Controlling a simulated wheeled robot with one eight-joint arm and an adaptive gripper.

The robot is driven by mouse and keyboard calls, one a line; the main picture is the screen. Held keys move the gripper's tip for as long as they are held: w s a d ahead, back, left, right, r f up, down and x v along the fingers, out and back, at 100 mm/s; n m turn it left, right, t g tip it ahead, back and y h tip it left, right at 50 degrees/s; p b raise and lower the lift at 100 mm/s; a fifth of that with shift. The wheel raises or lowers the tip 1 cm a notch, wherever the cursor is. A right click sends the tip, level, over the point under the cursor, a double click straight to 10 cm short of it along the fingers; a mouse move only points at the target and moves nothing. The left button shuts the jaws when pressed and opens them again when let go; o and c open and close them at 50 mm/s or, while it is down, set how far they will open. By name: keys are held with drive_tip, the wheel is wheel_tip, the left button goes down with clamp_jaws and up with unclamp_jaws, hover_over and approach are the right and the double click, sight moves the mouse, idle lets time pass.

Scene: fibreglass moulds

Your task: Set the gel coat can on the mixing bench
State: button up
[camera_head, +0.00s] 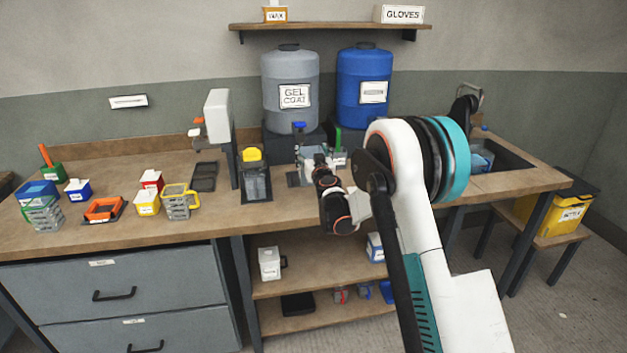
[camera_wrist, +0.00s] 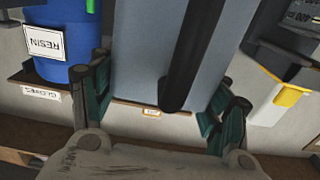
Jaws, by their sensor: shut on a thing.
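My gripper (camera_head: 321,172) is in front of the grey drum's tap, shut on a light grey can (camera_head: 313,155). In the wrist view the can (camera_wrist: 145,55) fills the space between my fingers (camera_wrist: 158,95), with a dark bar, likely its handle, running down it. Its label does not show, so I cannot confirm it is the gel coat can. My arm hides part of it, and I cannot tell whether it touches the surface below. The wooden bench (camera_head: 130,236) runs along the wall. The grey drum (camera_head: 290,70) is labelled GEL COAT.
A blue drum (camera_head: 363,85) stands right of the grey one. A white dispenser (camera_head: 217,115) and a yellow-topped container (camera_head: 255,178) stand left of my gripper. Several coloured boxes and a yellow-handled can (camera_head: 178,204) are farther left. The bench's front middle strip is clear.

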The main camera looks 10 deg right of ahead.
drive_tip(key=shift+f+b, duration=1.05)
drive_tip(key=shift+f, duration=2.9)
drive_tip(key=shift+f, duration=0.15)
drive_tip(key=o, duration=2.1)
drive_tip(key=shift+c, duration=0.2)
